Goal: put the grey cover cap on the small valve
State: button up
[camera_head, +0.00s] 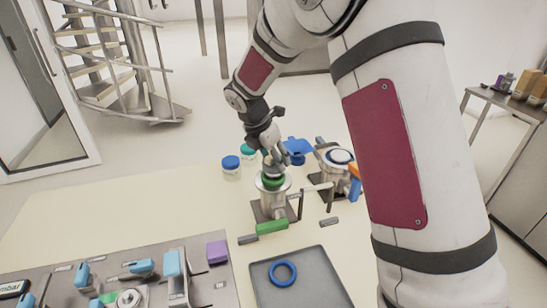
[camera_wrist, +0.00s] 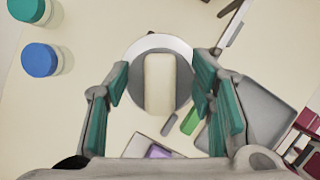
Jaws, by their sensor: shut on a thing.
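My gripper (camera_head: 268,158) points down over the nearer valve (camera_head: 270,205), a metal body with a green band near its top, on a dark base plate. In the wrist view my gripper (camera_wrist: 162,82) has its teal-padded fingers on both sides of the cream block-shaped grip of the round grey cover cap (camera_wrist: 160,84). It is shut on the cap. A pale ring shows around the cap's far edge, and the cap looks roughly centred in it. Whether the cap touches the valve's rim I cannot tell. The head view mostly hides the cap behind the fingers.
A second valve (camera_head: 336,178) with a blue ring stands close to the right. Blue-lidded (camera_head: 231,167) and teal-lidded jars stand left. A grey tray (camera_head: 318,262) holding a blue ring (camera_head: 283,273) lies in front. A green-handled piece (camera_head: 271,227) lies near the valve's base.

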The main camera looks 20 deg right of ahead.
jog(key=shift+f, duration=1.05)
jog(key=shift+c, duration=0.2)
dwell(2.1)
jog(key=o, duration=1.1)
jog(key=shift+o, duration=0.3)
jog(key=o, duration=0.4)
jog(key=shift+o, duration=0.2)
jog(key=shift+r, duration=0.1)
jog(key=shift+r+p, duration=0.5)
jog(key=shift+r, duration=2.65)
